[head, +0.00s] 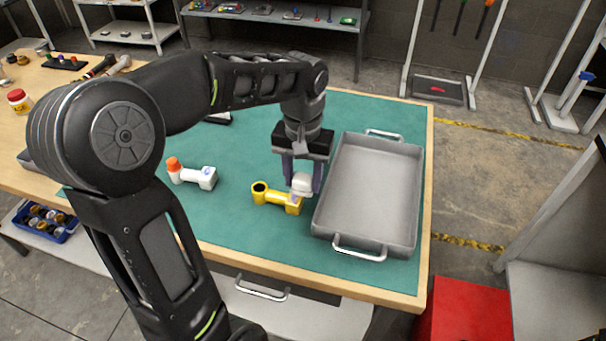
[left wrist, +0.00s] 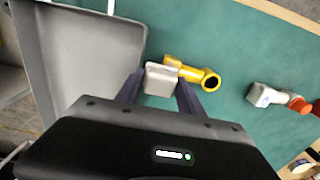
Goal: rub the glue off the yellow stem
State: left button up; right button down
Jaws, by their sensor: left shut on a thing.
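The yellow stem (head: 270,194) lies on the green mat, left of the grey tray. It has a dark round opening at its left end and a blocky right end with a small pale patch. In the left wrist view the yellow stem (left wrist: 192,73) lies just beyond my fingertips. My left gripper (head: 302,186) is shut on a whitish block (left wrist: 161,79), held at the blocky end of the stem. The block partly covers that end; I cannot tell whether they touch. I cannot make out glue clearly. My right gripper is not in view.
A grey metal tray (head: 368,190) with two handles stands close right of my left gripper. A white stem with an orange end (head: 198,178) lies to the left on the mat (head: 240,230). A red box (head: 468,310) stands beyond the table's front right corner.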

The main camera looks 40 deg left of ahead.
aim_at(287, 196)
pick_arm(q)
jog(key=shift+f, duration=0.65)
jog(key=shift+f+b, duration=1)
dwell(0.4)
jog(key=shift+s+a+r+p, duration=0.15)
jog(key=shift+s+a, duration=0.1)
jog(key=shift+a, duration=0.55)
jog(key=shift+s+a+p, duration=0.15)
jog(key=shift+s+a, duration=0.1)
jog(key=shift+a, duration=0.5)
jog(key=shift+s+a, duration=0.1)
jog(key=shift+a, duration=0.3)
jog(key=shift+w+d, duration=0.3)
jog(key=shift+d, duration=0.7)
jog(key=shift+w+d, duration=0.25)
jog(key=shift+d, duration=0.7)
